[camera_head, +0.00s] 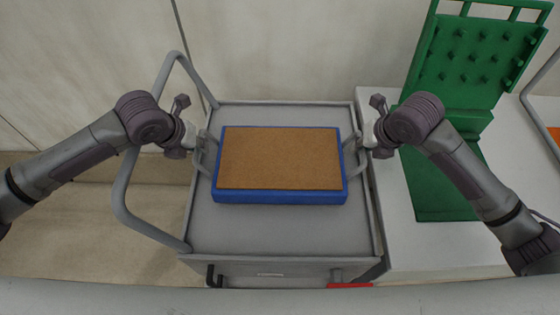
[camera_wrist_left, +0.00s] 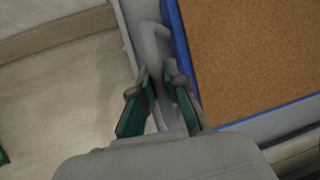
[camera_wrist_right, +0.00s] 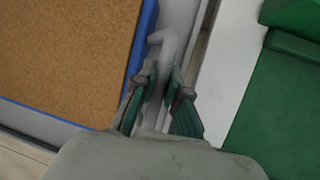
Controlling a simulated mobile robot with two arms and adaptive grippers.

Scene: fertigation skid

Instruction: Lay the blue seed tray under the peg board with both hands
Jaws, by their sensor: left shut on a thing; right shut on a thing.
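The blue seed tray (camera_head: 281,196), filled level with brown material, is over the grey cart top, its long side across the head view. I cannot tell whether it touches the cart. A grey handle stands at each short end. My left gripper (camera_head: 202,142) is shut on the left handle (camera_wrist_left: 155,50). My right gripper (camera_head: 358,144) is shut on the right handle (camera_wrist_right: 164,48). The green peg board (camera_head: 470,62) stands upright at the right, pegs facing me, above a flat green base (camera_head: 440,195).
The cart (camera_head: 285,235) has a raised rim and a looped grey rail (camera_head: 122,190) at its left. A white bench (camera_head: 400,235) adjoins its right side and carries the peg board. The green base looks empty where visible; my right arm crosses in front of it.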

